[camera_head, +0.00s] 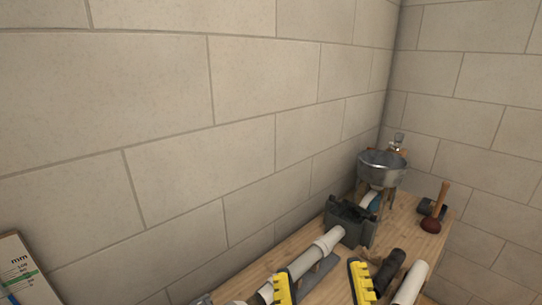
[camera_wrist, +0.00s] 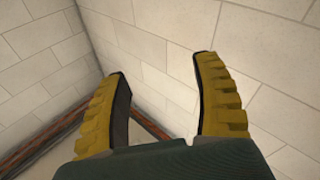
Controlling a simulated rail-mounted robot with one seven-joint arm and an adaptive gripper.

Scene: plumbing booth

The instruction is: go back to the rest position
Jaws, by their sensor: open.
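My gripper (camera_head: 318,270) shows at the bottom of the head view as two yellow ribbed fingers, spread apart. Behind them in that view are a white pipe and the wooden bench; I cannot tell how high the fingers are above it. My gripper also shows in the wrist view (camera_wrist: 160,65), with its yellow fingers and dark inner pads wide apart. Nothing is between the fingers there, only the tiled wall behind. The rest of the arm is hidden in the head view.
A labelled board (camera_head: 22,270) stands lower left.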

